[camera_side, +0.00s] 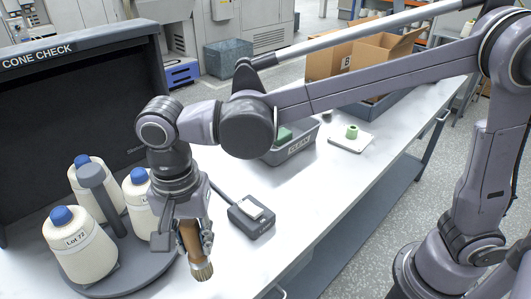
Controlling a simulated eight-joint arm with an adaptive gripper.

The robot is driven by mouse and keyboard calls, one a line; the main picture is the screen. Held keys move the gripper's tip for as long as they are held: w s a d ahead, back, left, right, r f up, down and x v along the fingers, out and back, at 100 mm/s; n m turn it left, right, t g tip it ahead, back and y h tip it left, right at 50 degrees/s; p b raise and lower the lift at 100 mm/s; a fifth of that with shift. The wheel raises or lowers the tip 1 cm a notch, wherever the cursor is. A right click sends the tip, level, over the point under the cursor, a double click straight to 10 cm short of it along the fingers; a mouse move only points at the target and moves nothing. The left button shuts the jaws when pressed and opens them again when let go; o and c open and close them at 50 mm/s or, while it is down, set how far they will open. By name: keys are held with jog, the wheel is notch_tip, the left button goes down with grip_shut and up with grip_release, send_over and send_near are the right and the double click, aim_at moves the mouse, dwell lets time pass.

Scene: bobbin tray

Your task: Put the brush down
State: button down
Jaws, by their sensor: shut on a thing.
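The brush (190,244) has a brown handle and pale bristles that point downward. My gripper (191,238) is shut on the brush's handle and holds it nearly upright, tilted slightly. The brush is in front of the white table (290,215) in the picture, near the right rim of a dark round turntable. I cannot tell whether the bristles touch the tabletop. The top of the handle is hidden in the gripper.
Cream yarn cones (82,252) with blue tips stand on the turntable (150,272) by a dark CONE CHECK booth (85,50). A small dark device (250,217) sits right of my gripper. Farther back are a grey CLEAN bin (297,147), a pale plate with a green bobbin (351,132) and a cardboard box (350,58).

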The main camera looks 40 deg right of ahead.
aim_at(197, 254)
jog(key=shift+a+f, duration=0.1)
jog(key=shift+f, duration=2.15)
jog(key=c, duration=1)
grip_release()
jog(key=shift+c, duration=0.2)
jog(key=shift+r, duration=0.1)
